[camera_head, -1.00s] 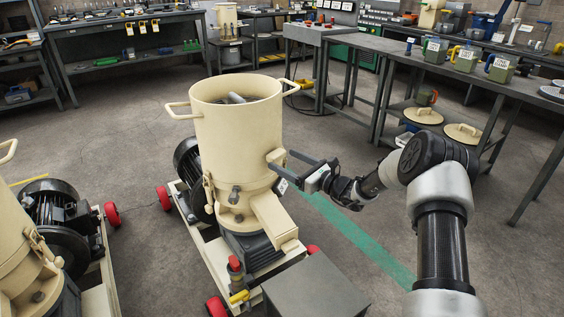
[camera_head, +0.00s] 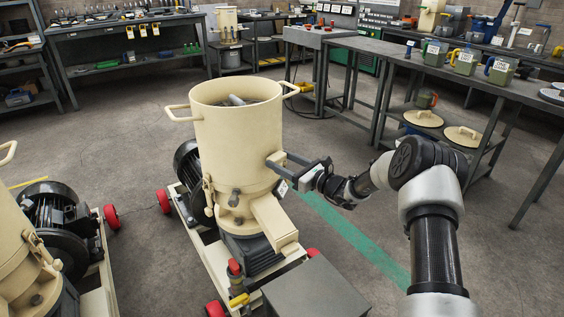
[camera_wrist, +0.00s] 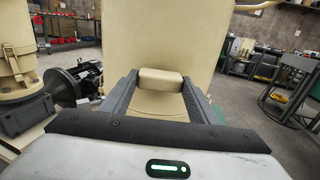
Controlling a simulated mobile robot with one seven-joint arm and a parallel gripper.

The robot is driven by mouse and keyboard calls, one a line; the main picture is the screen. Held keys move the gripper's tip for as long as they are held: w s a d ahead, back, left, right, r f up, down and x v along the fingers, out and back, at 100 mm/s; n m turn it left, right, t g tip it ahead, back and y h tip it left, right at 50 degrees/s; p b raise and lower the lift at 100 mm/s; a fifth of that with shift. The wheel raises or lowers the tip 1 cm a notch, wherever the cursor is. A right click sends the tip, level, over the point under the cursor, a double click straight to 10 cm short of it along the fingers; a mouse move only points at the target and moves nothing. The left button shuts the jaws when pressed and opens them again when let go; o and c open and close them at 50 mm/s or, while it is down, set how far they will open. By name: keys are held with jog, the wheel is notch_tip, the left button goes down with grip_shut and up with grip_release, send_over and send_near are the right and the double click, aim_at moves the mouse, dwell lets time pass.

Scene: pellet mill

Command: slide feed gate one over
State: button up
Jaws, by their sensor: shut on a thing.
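The nearer whole pellet mill (camera_head: 238,135) is a tall cream drum with an open top and two side handles. A cream block (camera_head: 273,163) sticks out of its right side; I take it as the handle of feed gate one. It also shows in the wrist view (camera_wrist: 160,78), against the drum wall. My gripper (camera_head: 284,168) is at that side, with its two dark fingers on either side of the block, shut on it. The block's inner end and any slot behind it are hidden. A small white tag (camera_head: 283,187) is just below the fingers.
A second cream mill (camera_head: 25,255) with a dark motor stands at the left. A grey box (camera_head: 315,286) is low in front of the near mill. A workbench (camera_head: 470,80) with jugs runs along the right. The floor between mill and bench is clear.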

jog(key=shift+v, duration=1)
jog(key=o, duration=1.5)
jog(key=p+v, duration=0.3)
jog(key=v, duration=1.4)
jog(key=shift+s+d, duration=0.1)
